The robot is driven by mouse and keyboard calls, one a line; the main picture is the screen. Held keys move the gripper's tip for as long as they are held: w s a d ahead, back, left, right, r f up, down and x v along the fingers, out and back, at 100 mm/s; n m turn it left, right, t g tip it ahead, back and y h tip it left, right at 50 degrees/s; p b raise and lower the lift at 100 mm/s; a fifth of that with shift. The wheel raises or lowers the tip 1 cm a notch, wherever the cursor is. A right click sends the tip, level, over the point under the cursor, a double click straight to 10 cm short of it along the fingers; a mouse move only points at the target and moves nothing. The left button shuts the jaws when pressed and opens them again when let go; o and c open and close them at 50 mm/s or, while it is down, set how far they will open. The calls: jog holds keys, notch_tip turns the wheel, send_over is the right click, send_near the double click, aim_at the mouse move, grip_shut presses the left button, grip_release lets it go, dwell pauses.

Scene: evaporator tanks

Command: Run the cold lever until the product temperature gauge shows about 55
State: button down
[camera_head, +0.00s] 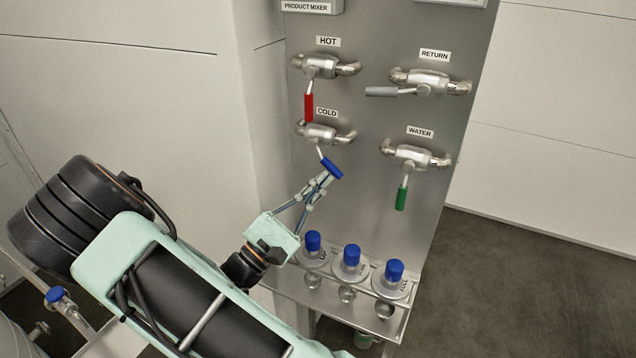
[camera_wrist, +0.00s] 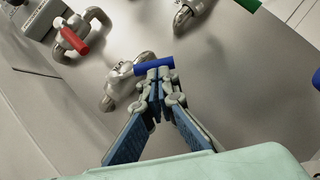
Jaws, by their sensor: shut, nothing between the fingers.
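The cold lever (camera_head: 332,168) has a blue handle and hangs down and to the right from its valve (camera_head: 320,134) under the COLD label. The blue handle also shows in the wrist view (camera_wrist: 154,66), lying across just beyond my fingertips. My gripper (camera_head: 322,180) is shut, with its tips at the blue handle and nothing between them. It also shows in the wrist view (camera_wrist: 158,76). The tips look very close to the handle or touching it; I cannot tell which. The product temperature gauge is not in view.
The hot valve's red lever (camera_head: 309,107) hangs down just above the cold valve. The grey return lever (camera_head: 382,91) points left, and the green water lever (camera_head: 402,198) hangs down. Blue-capped fittings (camera_head: 352,254) stand on a ledge below my gripper.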

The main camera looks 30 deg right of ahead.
jog(key=shift+s+d+r+n+t+p, duration=0.35)
jog(key=shift+r+n+t, duration=0.15)
jog(key=shift+n, duration=0.3)
jog(key=shift+f, duration=0.1)
jog(key=w+f+b+v, duration=0.2)
jog(key=b+v, duration=0.2)
jog(key=v, duration=0.9)
jog(key=shift+d, duration=0.25)
dwell(5.5)
